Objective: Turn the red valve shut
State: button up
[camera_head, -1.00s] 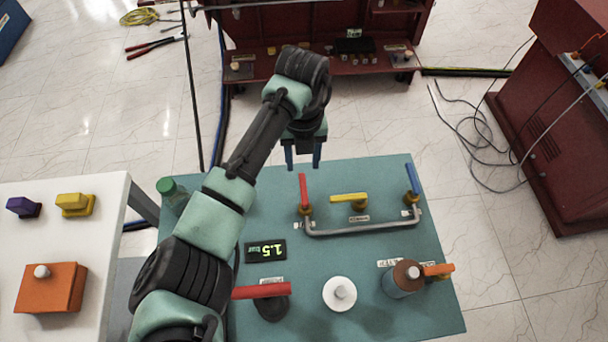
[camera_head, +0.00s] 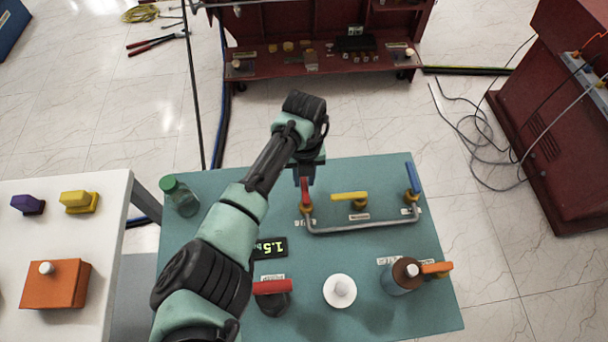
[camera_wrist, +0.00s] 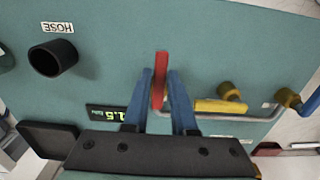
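The red valve (camera_head: 306,196) is a red lever at the left end of a grey pipe on the teal panel. It stands along the panel's depth, roughly square to the pipe run. My gripper (camera_head: 305,180) is over its far end in the head view and partly hides it. In the wrist view my gripper's blue fingers (camera_wrist: 160,85) stand on either side of the red lever (camera_wrist: 160,68). The fingers look apart, with the lever between them. Whether either finger touches the lever is hard to tell.
A yellow lever (camera_head: 350,197) and a blue lever (camera_head: 412,177) sit farther right on the same pipe (camera_head: 360,229). Another red handle (camera_head: 272,287) is nearer. A display (camera_head: 271,248) reads 1.5. An orange-handled valve (camera_head: 436,268) and white knob (camera_head: 340,290) stand at the front.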

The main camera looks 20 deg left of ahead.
grip_shut()
jog(key=shift+r, duration=0.1)
dwell(1.0)
